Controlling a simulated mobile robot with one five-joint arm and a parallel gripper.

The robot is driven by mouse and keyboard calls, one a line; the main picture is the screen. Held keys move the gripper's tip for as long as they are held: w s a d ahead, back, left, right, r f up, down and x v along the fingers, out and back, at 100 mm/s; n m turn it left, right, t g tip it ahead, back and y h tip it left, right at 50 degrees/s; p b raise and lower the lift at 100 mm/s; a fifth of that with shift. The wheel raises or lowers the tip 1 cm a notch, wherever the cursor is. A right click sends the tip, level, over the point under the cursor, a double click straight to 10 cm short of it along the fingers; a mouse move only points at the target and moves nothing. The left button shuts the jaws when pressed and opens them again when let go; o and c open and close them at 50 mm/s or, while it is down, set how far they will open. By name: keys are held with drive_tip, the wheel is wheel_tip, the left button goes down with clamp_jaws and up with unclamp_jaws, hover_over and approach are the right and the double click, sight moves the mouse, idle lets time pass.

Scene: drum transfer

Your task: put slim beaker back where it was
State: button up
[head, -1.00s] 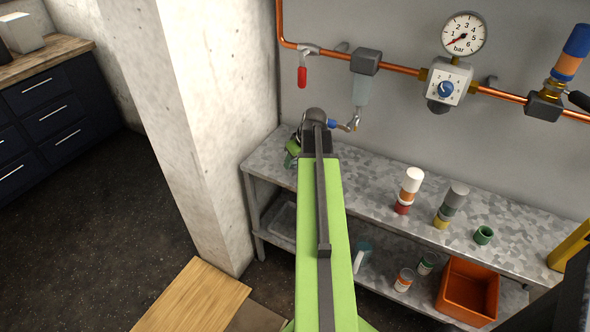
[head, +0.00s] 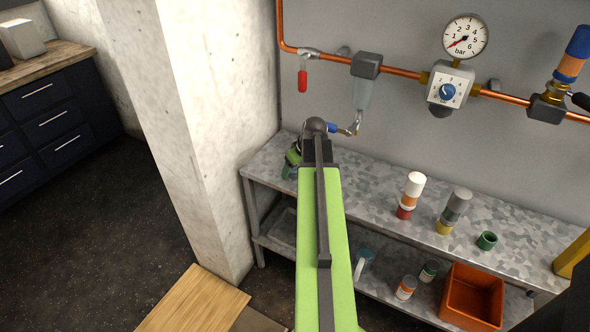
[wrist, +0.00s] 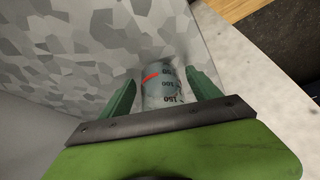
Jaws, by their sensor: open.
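The slim beaker (wrist: 163,86) is clear, with black graduation marks and a short red-orange mark. In the wrist view it stands between the two green fingers of my gripper (wrist: 160,88). The fingers are open, one on each side; a gap shows on the right, and I cannot tell whether either touches the glass. In the head view my gripper (head: 290,167) is over the far left end of the metal bench (head: 350,180), beside the concrete pillar. My arm hides most of that spot, and I cannot make out the beaker there.
A concrete pillar (head: 200,120) stands close on the left. A white-orange-red stack (head: 410,195), a grey-yellow stack (head: 453,211) and a green cup (head: 487,240) stand on the bench to the right. An orange bin (head: 472,295) is below. A pipe with a gauge (head: 466,36) runs above.

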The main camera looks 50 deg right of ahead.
drive_tip(key=p+v, duration=1.1)
drive_tip(key=v, duration=0.1)
drive_tip(key=shift+r, duration=0.1)
drive_tip(key=w+a+f+n+g+y, duration=0.1)
drive_tip(key=w+a, duration=0.4)
drive_tip(key=a, duration=0.6)
drive_tip(key=w+a+g, duration=0.1)
drive_tip(key=w+a, duration=0.3)
drive_tip(key=a, duration=0.8)
drive_tip(key=s+a+g, duration=0.1)
drive_tip(key=a+g, duration=0.1)
drive_tip(key=a, duration=2.1)
drive_tip(key=shift+a+f+n, duration=0.2)
drive_tip(key=shift+f+n, duration=0.1)
drive_tip(key=shift+f, duration=0.1)
